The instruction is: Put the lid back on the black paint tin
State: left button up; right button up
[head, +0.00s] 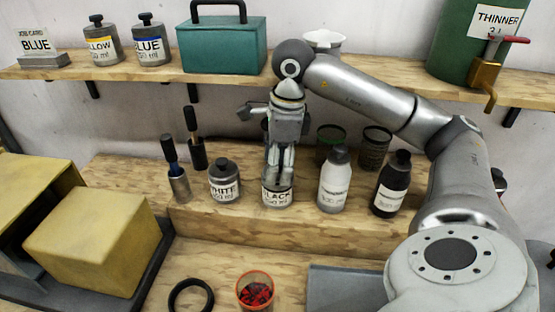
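The black paint tin (277,198), a small grey tin with a white label reading BLACK, stands upright on the raised wooden step. My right gripper (279,181) points straight down over it, its fingers at the tin's top. The fingers and wrist hide the top, so I cannot tell whether a lid is there or between the fingers. No loose lid shows clearly elsewhere. The fingers look close together, but whether they are shut on something is unclear. My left gripper is not in view.
The lidded white paint tin (225,184) stands left of the black tin. A white bottle (334,184) and a dark bottle (391,188) stand right. Brush pots are further left. In front lie a black ring (190,297) and an orange-rimmed cup (255,292). A shelf runs behind.

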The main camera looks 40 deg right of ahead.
dwell(0.3)
jog(key=o, duration=0.9)
jog(key=shift+o, duration=0.5)
jog(key=shift+o, duration=1.3)
jog(key=shift+r+p, duration=2.85)
jog(key=shift+r, duration=0.65)
jog(key=shift+c, duration=0.3)
